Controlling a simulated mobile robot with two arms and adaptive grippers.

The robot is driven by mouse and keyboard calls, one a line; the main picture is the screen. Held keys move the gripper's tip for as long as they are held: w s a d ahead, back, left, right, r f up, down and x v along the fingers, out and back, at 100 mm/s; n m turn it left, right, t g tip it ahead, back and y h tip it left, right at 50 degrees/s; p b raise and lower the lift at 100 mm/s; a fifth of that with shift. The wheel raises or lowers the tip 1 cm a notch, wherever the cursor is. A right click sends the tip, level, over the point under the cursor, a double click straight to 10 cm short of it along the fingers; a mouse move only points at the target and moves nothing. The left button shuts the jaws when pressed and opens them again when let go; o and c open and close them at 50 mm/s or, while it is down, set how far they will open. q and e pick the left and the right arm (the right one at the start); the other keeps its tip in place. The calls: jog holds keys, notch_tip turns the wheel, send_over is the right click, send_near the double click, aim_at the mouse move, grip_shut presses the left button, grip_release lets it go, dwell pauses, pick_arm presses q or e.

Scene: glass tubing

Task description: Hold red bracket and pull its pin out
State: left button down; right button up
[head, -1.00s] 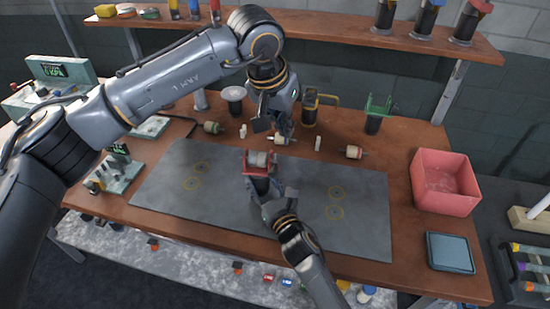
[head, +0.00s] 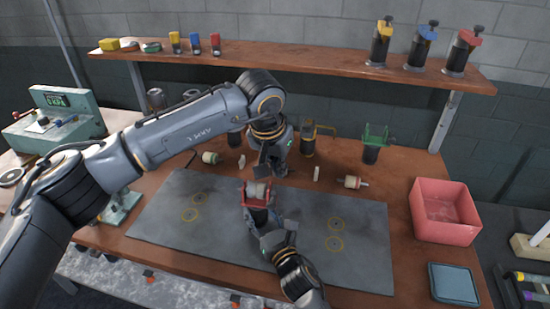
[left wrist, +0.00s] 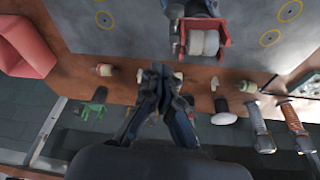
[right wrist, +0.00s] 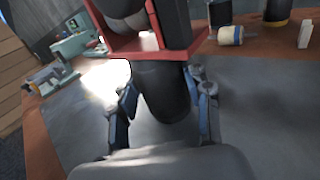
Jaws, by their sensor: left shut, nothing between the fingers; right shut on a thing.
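The red bracket (head: 244,197) is held upright above the grey mat. A pale roller (head: 258,190) sits between its side plates. My right gripper (head: 268,226) is shut on the bracket's dark post (right wrist: 163,92), just below the red frame (right wrist: 118,45). My left gripper (head: 268,168) is behind and above the bracket. In the left wrist view its fingers (left wrist: 158,72) are shut and empty, apart from the bracket (left wrist: 222,42) and to its side. I cannot make out the pin clearly in any view.
Behind stand a yellow bracket (head: 308,138) and a green bracket (head: 376,140). Loose rollers (head: 352,182) and small white pieces (head: 316,173) lie near them. A pink bin (head: 444,212) and blue tray (head: 453,283) are at right. The mat (head: 355,262) is otherwise clear.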

aim_at(271, 203)
pick_arm(q)
jog(key=shift+s+a+f, duration=0.2)
jog(key=shift+s+f, duration=0.15)
jog(key=shift+f, duration=0.55)
jog(key=shift+s+a+f, duration=0.2)
jog(key=shift+s+f, duration=0.1)
jog(key=shift+f, duration=0.6)
jog(key=shift+s+a+f, duration=0.2)
jog(key=shift+s+f, duration=0.15)
jog(key=shift+f, duration=0.55)
jog(key=shift+s+a, duration=0.2)
jog(key=shift+s, duration=0.65)
jog(key=shift+s+a, duration=0.2)
jog(key=shift+s, duration=0.65)
